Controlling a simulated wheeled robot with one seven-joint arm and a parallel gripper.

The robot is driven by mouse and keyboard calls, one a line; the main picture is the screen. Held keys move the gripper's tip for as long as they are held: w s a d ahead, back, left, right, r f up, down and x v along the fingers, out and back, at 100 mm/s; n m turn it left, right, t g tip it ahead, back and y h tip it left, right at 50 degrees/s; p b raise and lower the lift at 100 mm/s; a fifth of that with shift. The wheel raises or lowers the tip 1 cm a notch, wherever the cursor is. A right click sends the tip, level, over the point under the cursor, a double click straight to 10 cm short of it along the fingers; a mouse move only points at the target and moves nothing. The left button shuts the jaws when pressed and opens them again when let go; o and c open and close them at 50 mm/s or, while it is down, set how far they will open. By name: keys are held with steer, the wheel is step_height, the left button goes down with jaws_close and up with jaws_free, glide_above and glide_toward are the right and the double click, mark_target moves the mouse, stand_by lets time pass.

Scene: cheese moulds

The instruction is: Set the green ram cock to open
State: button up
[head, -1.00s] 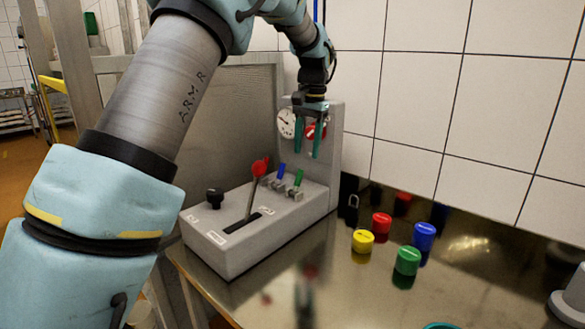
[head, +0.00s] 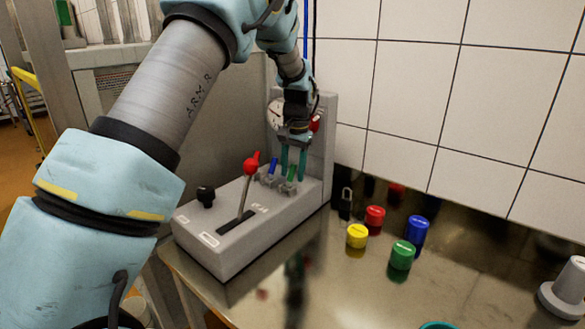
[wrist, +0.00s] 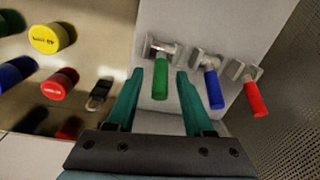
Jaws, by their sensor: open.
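The green ram cock (wrist: 161,78) has a green handle on a grey metal fitting on the control box. In the wrist view the handle lies between the two teal fingers of my gripper (wrist: 158,90), with a gap on each side. In the head view my gripper (head: 293,172) points down over the green cock (head: 292,174), fingers apart. The blue cock (wrist: 213,88) and the red cock (wrist: 254,97) stand beside the green one, outside the fingers; the blue cock (head: 272,166) also shows in the head view.
The grey control box (head: 215,258) carries a red-knobbed lever (head: 246,185) and a black knob (head: 205,195). Yellow (head: 357,236), red (head: 375,216), blue (head: 417,231) and green (head: 402,255) caps and a padlock (head: 346,203) are on the steel table. The gauge panel stands behind my gripper.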

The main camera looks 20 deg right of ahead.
steer(key=shift+f, duration=0.2)
jaws_close()
stand_by(0.3)
stand_by(1.1)
